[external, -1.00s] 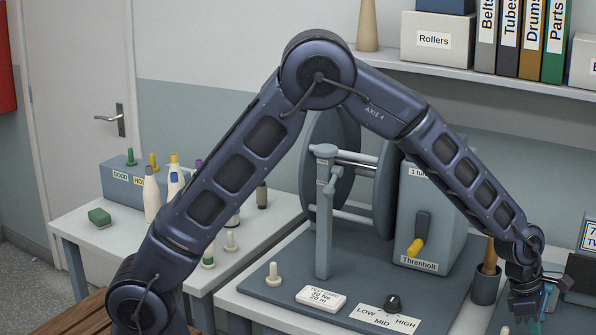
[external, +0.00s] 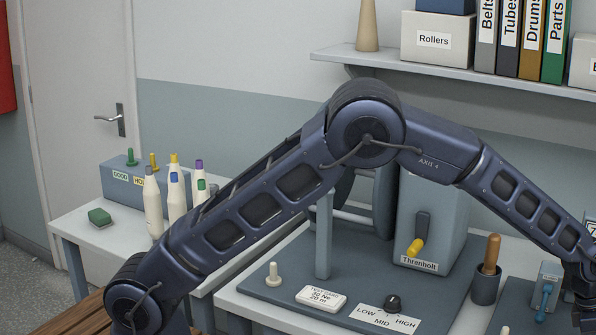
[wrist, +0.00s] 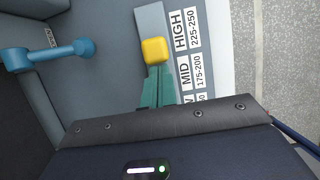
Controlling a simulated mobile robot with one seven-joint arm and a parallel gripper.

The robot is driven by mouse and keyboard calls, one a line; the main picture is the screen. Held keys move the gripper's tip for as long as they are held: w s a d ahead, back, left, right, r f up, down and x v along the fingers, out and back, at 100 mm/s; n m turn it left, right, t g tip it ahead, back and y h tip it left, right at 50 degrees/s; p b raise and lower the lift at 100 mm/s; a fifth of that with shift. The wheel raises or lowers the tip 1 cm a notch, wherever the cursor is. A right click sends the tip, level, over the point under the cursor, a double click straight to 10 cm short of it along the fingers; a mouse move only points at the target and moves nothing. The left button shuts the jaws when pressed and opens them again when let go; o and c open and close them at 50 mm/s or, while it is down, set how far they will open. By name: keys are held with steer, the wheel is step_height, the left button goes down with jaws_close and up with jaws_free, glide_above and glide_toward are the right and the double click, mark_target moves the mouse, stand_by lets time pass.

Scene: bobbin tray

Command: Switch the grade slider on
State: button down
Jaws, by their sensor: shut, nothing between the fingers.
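In the wrist view a yellow knob (wrist: 154,50) sits on a pale grey track (wrist: 150,18), beside labels reading HIGH 225-250 and MID 175-200; this looks like the grade slider. A third label is mostly hidden by my wrist. The knob is level with the space between HIGH and MID. My gripper (wrist: 157,72) has teal fingers, shut and empty, with the tips right at the knob's lower side. I cannot tell whether they touch it. In the external view my wrist is at the right edge, and the fingers and slider are not visible.
A blue lever (wrist: 45,53) sticks out left of the slider; it also shows in the external view (external: 545,300).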

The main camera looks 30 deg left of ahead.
steer(key=shift+d, duration=1.65)
steer(key=shift+r, duration=0.1)
steer(key=shift+a, duration=0.1)
steer(key=shift+a, duration=0.3)
steer(key=a, duration=0.2)
steer(key=a+r, duration=0.1)
steer(key=shift+a, duration=0.35)
steer(key=v, duration=0.8)
steer(key=shift+a+r, duration=0.15)
steer(key=shift+r, duration=0.2)
